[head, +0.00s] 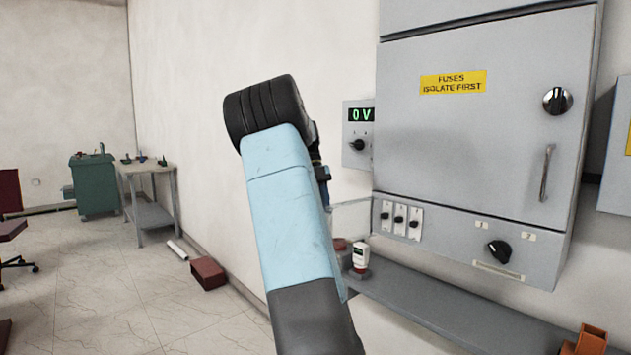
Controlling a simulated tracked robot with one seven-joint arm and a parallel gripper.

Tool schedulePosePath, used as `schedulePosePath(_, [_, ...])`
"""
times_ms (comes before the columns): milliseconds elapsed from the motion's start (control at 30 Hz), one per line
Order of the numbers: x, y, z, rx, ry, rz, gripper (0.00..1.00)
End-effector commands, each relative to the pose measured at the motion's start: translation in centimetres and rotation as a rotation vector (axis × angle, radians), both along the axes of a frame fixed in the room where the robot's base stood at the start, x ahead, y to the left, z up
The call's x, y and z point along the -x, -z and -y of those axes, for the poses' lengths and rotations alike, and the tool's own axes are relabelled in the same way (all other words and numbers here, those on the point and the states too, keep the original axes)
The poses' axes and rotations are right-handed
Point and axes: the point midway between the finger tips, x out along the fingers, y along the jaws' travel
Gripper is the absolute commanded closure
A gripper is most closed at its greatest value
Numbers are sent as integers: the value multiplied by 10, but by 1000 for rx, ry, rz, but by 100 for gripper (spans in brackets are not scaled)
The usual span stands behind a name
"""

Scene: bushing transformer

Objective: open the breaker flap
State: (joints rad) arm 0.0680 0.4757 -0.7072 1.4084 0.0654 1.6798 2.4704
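Three breakers (400,217) with dark toggles sit in a pale panel at the lower left of the grey cabinet's front, and nothing visible covers them. A thin, pale, see-through panel (352,203) sticks out to the left from the cabinet edge beside them. It looks like the breaker flap standing swung out, with its left end close to my arm. My gripper (322,185) shows only as a small dark part behind my blue forearm, near that panel's left end. Its fingers are hidden, so I cannot tell whether they are open or touch the panel.
The cabinet has a door handle (546,173), an upper knob (557,100) and a lower knob (499,251). A meter (359,134) reads 0 V. A grey shelf (450,312) below carries a white device (361,258) and an orange part (590,340).

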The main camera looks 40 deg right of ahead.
Motion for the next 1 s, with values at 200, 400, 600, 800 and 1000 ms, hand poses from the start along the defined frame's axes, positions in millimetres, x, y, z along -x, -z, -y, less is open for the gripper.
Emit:
schedulePosePath(200, [-18, -39, 2, 2, 0, 2, 64])
schedulePosePath(400, [-28, -63, 4, 3, 1, 2, 64])
schedulePosePath(600, [-33, -72, 4, 0, 1, 0, 64])
schedulePosePath(800, [-33, -74, 3, 0, 0, 0, 64])
schedulePosePath(1000, [-33, -74, 3, 0, 0, 0, 64])
